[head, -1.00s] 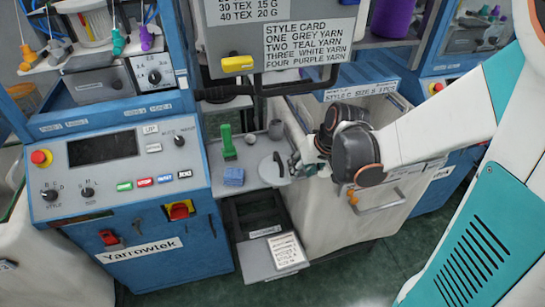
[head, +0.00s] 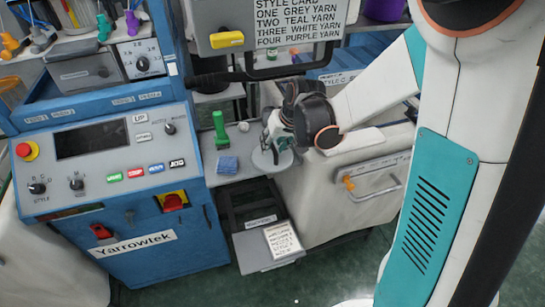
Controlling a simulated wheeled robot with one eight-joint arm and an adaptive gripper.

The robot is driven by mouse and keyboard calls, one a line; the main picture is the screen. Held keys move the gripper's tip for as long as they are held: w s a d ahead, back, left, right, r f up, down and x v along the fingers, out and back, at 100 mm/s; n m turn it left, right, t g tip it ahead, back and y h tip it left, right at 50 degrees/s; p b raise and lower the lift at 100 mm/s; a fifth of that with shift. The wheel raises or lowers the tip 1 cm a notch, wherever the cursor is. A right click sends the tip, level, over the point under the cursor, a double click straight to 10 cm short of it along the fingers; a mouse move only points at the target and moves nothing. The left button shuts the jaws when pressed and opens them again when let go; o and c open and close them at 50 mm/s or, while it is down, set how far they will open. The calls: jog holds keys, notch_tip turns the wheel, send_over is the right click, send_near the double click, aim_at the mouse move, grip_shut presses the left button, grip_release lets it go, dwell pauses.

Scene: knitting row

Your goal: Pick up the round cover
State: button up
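The round cover (head: 264,164), a flat pale grey disc, is on the small grey shelf between the blue machine and the white bin. My gripper (head: 279,147) is over the right part of the cover, pointing down, and hides that part and any handle there. From this view I cannot tell whether its fingers touch the cover, or whether they are open or shut.
A green upright tool (head: 220,132) and a blue block (head: 227,165) stand to the left of the cover. A small white round thing (head: 243,127) is behind it. The blue control panel (head: 100,150) is at left, the white bin (head: 335,185) at right.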

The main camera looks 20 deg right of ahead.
jog(key=shift+s+r, duration=0.1)
jog(key=shift+c, duration=0.2)
grip_shut()
jog(key=shift+r, duration=0.1)
